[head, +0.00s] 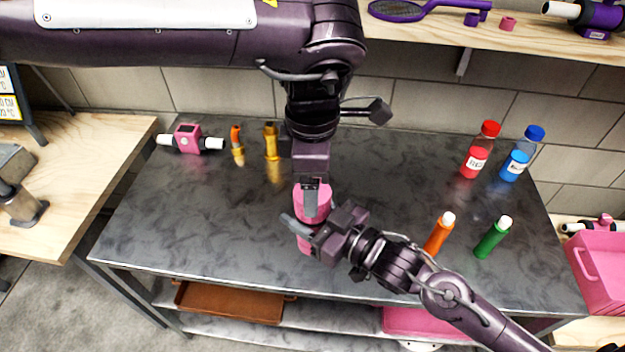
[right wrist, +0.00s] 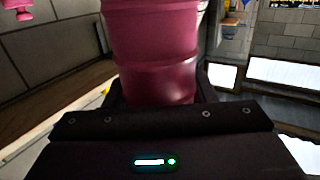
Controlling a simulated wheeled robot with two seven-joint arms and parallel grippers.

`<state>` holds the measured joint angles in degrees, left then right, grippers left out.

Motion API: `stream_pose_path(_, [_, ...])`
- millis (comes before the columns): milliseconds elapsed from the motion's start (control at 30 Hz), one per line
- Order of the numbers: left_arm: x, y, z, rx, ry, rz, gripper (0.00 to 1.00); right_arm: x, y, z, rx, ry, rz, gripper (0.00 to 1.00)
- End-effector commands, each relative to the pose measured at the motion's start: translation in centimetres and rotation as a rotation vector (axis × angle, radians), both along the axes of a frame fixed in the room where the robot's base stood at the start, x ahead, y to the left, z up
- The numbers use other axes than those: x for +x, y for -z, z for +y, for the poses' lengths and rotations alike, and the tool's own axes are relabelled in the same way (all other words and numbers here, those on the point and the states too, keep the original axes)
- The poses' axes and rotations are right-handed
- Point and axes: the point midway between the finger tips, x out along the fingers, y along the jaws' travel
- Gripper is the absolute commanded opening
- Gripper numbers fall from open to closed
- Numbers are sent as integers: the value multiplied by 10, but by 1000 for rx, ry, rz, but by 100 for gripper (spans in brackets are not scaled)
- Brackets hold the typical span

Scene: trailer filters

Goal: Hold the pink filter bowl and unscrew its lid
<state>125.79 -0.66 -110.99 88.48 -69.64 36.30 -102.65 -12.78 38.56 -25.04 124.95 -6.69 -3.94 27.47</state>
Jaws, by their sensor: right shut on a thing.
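The pink filter stands upright near the middle of the metal table. Its lid (head: 322,209) is the upper pink part and its bowl (head: 305,246) the lower one. My right gripper (head: 307,230) is shut on the bowl, coming from the right; the bowl fills the middle of the right wrist view (right wrist: 155,60). My left gripper (head: 311,200) points straight down at the lid, with one grey finger in front of it. Its other finger is hidden, so I cannot tell whether it grips the lid. The seam between lid and bowl is mostly covered.
A pink filter housing (head: 188,140), an orange-topped fitting (head: 237,147) and a brass fitting (head: 271,142) stand at the back left. Red (head: 478,152) and blue (head: 521,155) bottles stand back right. Orange (head: 437,236) and green (head: 492,238) bottles stand near my right arm. The table's front left is clear.

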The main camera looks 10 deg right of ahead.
Motion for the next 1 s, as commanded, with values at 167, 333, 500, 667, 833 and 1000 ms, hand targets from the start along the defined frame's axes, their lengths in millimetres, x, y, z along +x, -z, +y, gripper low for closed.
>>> stream_pose_path(167, [0,-4,0,0,-210,-1,74,0,-1,0,1,0,-1,0])
stream_pose_path(333, [1,-9,0,-1,-578,-3,74,0,-1,0,1,0,-1,0])
stream_pose_path(500, [1,-15,0,-1,-968,-2,74,0,-1,0,1,0,-1,0])
stream_pose_path(667, [1,-21,0,-2,-1334,-3,74,0,-1,0,1,0,-1,0])
stream_pose_path(833, [1,-26,0,-3,-1718,-3,74,0,-1,0,1,0,-2,0])
stream_pose_path(1000, [1,-31,0,-4,-2034,-4,74,0,-1,0,1,0,-1,0])
